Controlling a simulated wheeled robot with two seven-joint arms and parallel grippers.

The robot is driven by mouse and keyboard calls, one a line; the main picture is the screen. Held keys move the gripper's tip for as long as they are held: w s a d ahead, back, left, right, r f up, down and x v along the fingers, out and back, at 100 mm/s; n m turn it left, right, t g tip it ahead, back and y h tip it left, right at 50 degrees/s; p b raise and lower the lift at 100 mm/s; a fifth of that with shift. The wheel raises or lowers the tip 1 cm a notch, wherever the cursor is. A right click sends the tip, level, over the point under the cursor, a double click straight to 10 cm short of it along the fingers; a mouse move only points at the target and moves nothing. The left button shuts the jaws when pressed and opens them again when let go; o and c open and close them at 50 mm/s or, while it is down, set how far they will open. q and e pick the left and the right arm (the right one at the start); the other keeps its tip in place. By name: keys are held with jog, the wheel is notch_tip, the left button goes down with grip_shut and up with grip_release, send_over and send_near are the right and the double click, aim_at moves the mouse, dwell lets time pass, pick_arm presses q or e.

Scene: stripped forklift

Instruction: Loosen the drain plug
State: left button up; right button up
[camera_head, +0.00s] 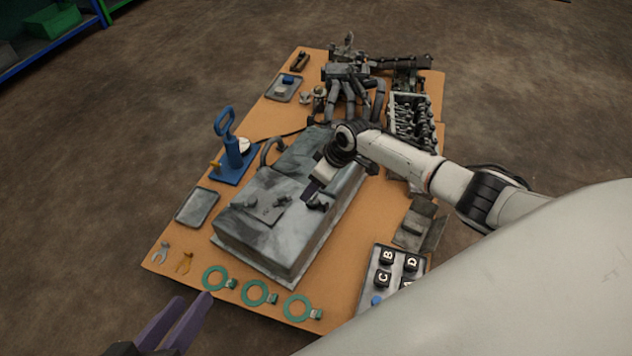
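A grey metal housing (268,246) lies on the orange-brown table. A small dark fitting (319,205) sits on its top near the right edge; it may be the drain plug, but it is too small to be sure. My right gripper (311,192) reaches in from the right and points down right beside this fitting.
The table (345,275) carries green rings (255,292) in front, a lettered block tray (391,279) at right, an empty grey tray (197,207) and a blue press-like stand (232,150) at left. Engine parts (350,85) crowd the back. Shelves (50,35) stand far left.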

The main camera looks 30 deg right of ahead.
pick_arm(q)
jog(key=s+a+f+y+p, duration=0.1)
jog(key=a+f+y+p, duration=0.2)
jog(key=a+f+p, duration=0.2)
notch_tip(320, 180, down, 2)
jog(key=shift+s+a+f+n+g+p, duration=0.1)
jog(key=shift+s+a+n+g+p, duration=0.2)
jog(key=shift+n, duration=0.1)
pick_arm(e)
jog(key=v, duration=1)
jog(key=shift+r, duration=0.2)
